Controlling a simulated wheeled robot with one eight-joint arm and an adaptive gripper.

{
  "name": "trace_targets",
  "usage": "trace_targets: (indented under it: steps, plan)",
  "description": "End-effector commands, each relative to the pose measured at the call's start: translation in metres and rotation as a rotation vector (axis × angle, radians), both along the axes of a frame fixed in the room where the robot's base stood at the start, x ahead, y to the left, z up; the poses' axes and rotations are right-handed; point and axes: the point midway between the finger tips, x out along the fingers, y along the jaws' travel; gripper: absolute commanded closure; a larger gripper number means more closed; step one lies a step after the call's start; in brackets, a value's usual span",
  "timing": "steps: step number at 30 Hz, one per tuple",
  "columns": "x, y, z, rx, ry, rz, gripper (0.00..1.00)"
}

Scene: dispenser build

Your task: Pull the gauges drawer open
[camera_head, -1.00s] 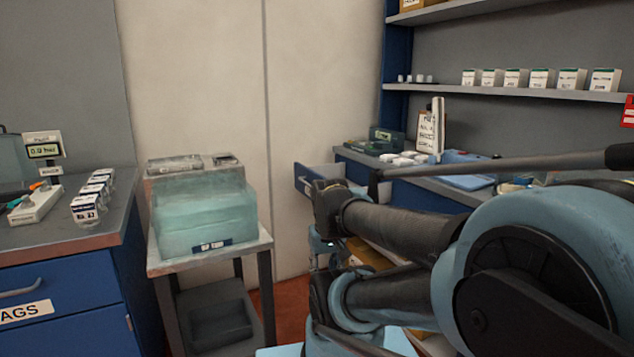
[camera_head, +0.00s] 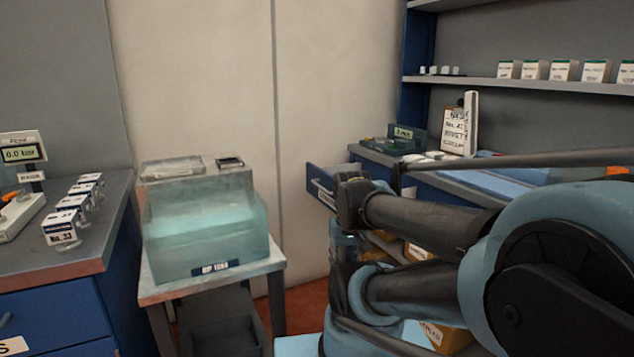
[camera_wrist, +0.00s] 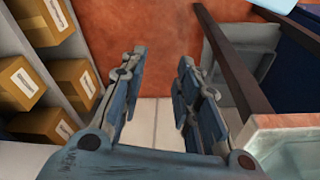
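A blue drawer (camera_head: 322,190) stands pulled out from the right-hand counter in the head view, its front facing left with a pale label strip too small to read. My arm covers part of it. My gripper (camera_wrist: 160,62) shows in the wrist view with its two fingers spread apart and nothing between them. It points down over the reddish floor and a pale strip. No drawer or handle shows in the wrist view. In the head view my gripper's fingers are hidden behind my arm.
A side table (camera_head: 150,291) bears a translucent tank (camera_head: 205,230) left of my arm. A shelf unit (camera_wrist: 68,22) with cardboard boxes (camera_wrist: 75,80) lies left in the wrist view. A blue drawer cabinet (camera_head: 60,315) stands far left. Counter and wall shelf (camera_head: 520,84) are right.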

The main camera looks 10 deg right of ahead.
Motion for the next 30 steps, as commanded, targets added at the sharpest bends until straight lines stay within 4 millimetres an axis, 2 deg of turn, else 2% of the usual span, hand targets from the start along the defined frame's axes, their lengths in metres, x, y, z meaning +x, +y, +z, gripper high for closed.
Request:
trace_targets:
  steps: [10, 12, 14, 17, 20, 24, 30]
  plan:
    - [0.000, 0.000, 0.000, 0.000, 0.000, 0.000, 0.70]
    - [-0.007, 0.000, 0.006, -0.001, -0.010, 0.001, 0.70]
    - [-0.005, 0.000, 0.011, -0.003, -0.010, 0.005, 0.70]
    - [0.008, -0.001, 0.028, -0.010, -0.004, 0.014, 0.70]
    - [0.028, 0.000, 0.053, -0.022, 0.005, 0.035, 0.70]
    - [0.063, -0.001, 0.092, -0.044, 0.020, 0.064, 0.70]
    - [0.118, 0.000, 0.140, -0.074, 0.042, 0.103, 0.70]
